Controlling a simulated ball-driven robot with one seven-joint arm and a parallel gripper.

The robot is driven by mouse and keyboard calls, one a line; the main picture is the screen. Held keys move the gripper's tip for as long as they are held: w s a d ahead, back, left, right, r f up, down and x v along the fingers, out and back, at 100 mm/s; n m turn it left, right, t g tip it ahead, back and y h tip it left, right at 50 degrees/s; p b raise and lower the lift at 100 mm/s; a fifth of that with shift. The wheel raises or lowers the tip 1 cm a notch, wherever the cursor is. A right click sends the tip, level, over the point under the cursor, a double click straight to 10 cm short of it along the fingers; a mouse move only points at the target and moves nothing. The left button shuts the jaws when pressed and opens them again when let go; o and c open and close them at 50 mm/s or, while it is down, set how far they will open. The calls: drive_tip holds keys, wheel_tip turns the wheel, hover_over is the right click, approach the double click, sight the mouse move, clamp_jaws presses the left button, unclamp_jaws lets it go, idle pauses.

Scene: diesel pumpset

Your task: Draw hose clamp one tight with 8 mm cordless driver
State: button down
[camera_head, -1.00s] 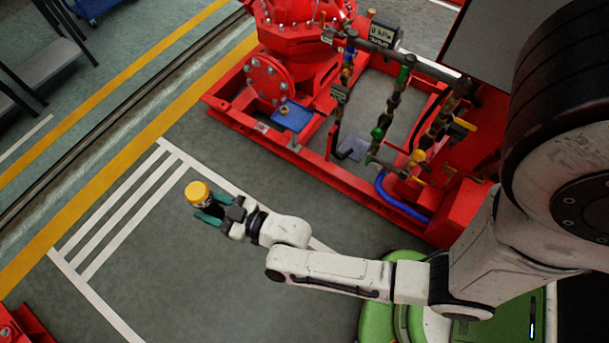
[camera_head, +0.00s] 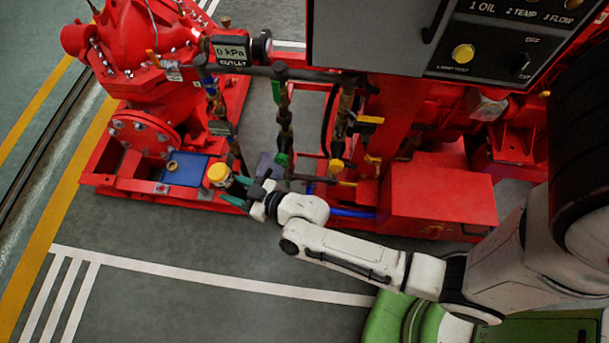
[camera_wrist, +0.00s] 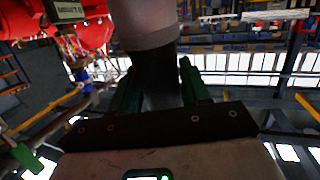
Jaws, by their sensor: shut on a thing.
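My gripper (camera_head: 238,192) is shut on a cordless driver (camera_head: 219,175), of which the head view shows mainly the round yellow end. In the wrist view, the driver (camera_wrist: 150,75) shows a dark grip between my green fingers and a pale, wide part above. Its tip is not clear in either view. A blue hose (camera_head: 352,213) runs low behind my wrist, along the front of the red pumpset. I cannot make out hose clamp one; it is too small or hidden. In the head view my gripper appears over the skid's front edge, apart from the hose.
The red skid (camera_head: 110,180) carries a pump (camera_head: 150,50), thin pipes with coloured valves, and a blue tray (camera_head: 200,178) holding a small brass ring. A pressure gauge (camera_head: 231,51) and control panel (camera_head: 470,40) stand above. A red box (camera_head: 440,190) is at right. The front floor is clear.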

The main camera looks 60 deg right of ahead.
drive_tip(key=s+d+f+n+g+b, duration=0.4)
drive_tip(key=f+n+b, duration=0.3)
drive_tip(key=f+b, duration=0.8)
drive_tip(key=s+d+f+n+g+b, duration=0.4)
drive_tip(key=s+f+n+b, duration=0.2)
drive_tip(key=f+b, duration=0.9)
drive_tip(key=s+d+f+n+g+b, duration=0.4)
drive_tip(key=f+n+b, duration=0.3)
drive_tip(key=f+b, duration=0.8)
wheel_tip(320, 180, down, 8)
drive_tip(key=shift+s+r+n+g+b, duration=0.25)
drive_tip(key=shift+s+n+g+b, duration=0.1)
drive_tip(key=shift+s, duration=0.4)
drive_tip(key=shift+r+p, duration=0.15)
drive_tip(key=shift+p, duration=0.15)
drive_tip(key=shift+w+d+p, duration=0.25)
drive_tip(key=shift+d, duration=0.45)
drive_tip(key=shift+w+d+p, duration=0.25)
drive_tip(key=shift+d+p, duration=0.05)
drive_tip(key=shift+d, duration=0.45)
drive_tip(key=shift+w+d+p, duration=0.25)
drive_tip(key=shift+d, duration=0.45)
